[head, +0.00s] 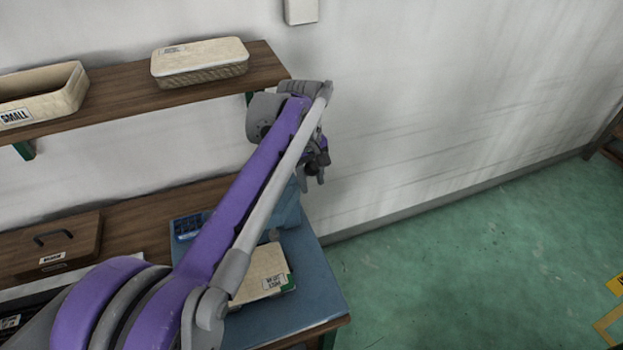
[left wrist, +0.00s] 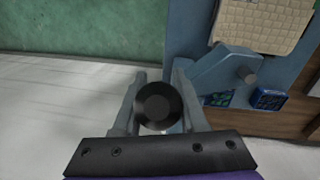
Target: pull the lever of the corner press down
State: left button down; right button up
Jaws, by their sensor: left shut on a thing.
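The corner press (head: 288,208) is a blue body on the blue bench top, mostly hidden behind my left arm in the head view. In the left wrist view its blue housing (left wrist: 222,72) with a short grey stub stands right of my fingers. My left gripper (head: 316,168) is beside the press near the wall. In the left wrist view the gripper (left wrist: 159,98) is shut on a round black knob (left wrist: 158,106), which looks like the end of the press lever. The lever's shaft is hidden, so I cannot tell its angle. My right gripper is not in view.
A wooden shelf (head: 115,106) above carries a lidded basket (head: 200,62) and an open bin (head: 45,92). A wooden box (head: 50,245) stands left. Green floor (head: 450,260) is clear at right.

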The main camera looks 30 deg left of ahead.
pick_arm(q)
jog(key=shift+s+f, duration=0.1)
notch_tip(320, 180, down, 11)
jog(key=s+d+t+y+b, duration=0.1)
jog(key=t+y+b, duration=0.4)
jog(key=t+y, duration=0.2)
jog(key=shift+s+d+m+y+b, duration=0.2)
jog(key=shift+d+m+y+b, duration=0.1)
jog(key=shift+d+y+b, duration=0.15)
dwell(0.3)
jog(key=shift+a, duration=0.15)
dwell(1.0)
jog(key=shift+s, duration=0.1)
jog(key=shift+c, duration=2.3)
grip_release()
jog(key=shift+a, duration=0.1)
